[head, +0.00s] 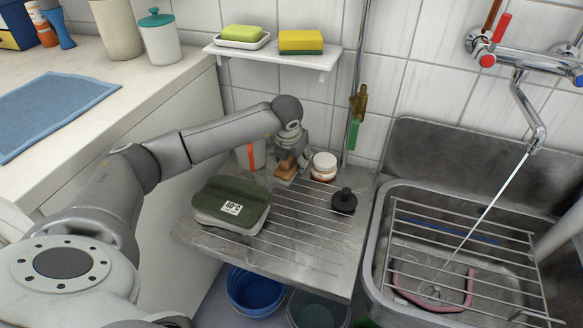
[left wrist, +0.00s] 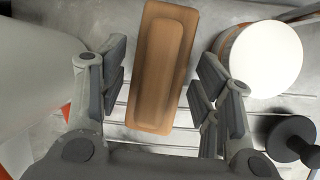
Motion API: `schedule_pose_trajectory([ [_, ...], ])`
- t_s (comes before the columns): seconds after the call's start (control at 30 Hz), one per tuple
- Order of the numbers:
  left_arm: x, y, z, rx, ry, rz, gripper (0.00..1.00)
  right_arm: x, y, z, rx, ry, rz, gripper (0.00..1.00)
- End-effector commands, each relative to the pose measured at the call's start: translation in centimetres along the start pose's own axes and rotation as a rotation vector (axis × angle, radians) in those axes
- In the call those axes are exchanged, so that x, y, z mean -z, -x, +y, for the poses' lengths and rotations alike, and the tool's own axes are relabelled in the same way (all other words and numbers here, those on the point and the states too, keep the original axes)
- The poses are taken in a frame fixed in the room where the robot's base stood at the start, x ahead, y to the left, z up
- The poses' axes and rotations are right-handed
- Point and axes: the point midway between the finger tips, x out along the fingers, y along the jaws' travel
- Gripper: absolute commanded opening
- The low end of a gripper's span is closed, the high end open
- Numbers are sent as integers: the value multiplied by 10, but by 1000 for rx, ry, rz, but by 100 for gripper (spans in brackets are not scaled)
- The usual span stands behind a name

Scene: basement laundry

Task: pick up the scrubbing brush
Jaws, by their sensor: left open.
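The scrubbing brush (head: 286,168) has a brown wooden back and sits at the back of the ribbed metal drainboard (head: 305,245). In the left wrist view the brush (left wrist: 162,62) stands lengthwise between the fingers, with a visible gap on each side. My left gripper (head: 291,154) is open and over the brush in the head view, hiding part of it. The bristles are not visible. My right gripper is not in view.
A white-lidded jar (head: 324,166) stands close right of the brush, with a black plunger-like object (head: 344,201) nearer. A green-lidded box (head: 232,203) lies in front left. The sink (head: 455,225) with its wire rack is at the right, under running water.

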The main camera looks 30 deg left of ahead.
Motion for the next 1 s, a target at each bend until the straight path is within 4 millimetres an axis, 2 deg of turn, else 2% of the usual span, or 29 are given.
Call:
schedule_pose_trajectory([
  [0.03,1,-7,0,0,1,0,59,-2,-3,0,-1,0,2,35],
  [0.1,0,-9,0,0,1,-1,59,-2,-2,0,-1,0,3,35],
  [0.37,0,-9,0,0,0,-1,59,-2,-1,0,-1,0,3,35],
  [0.6,0,-9,0,0,0,-1,28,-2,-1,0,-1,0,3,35],
  [0.67,0,-8,0,0,0,-2,22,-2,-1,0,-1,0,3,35],
  [1.0,-2,-6,3,0,0,-1,21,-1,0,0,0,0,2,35],
])
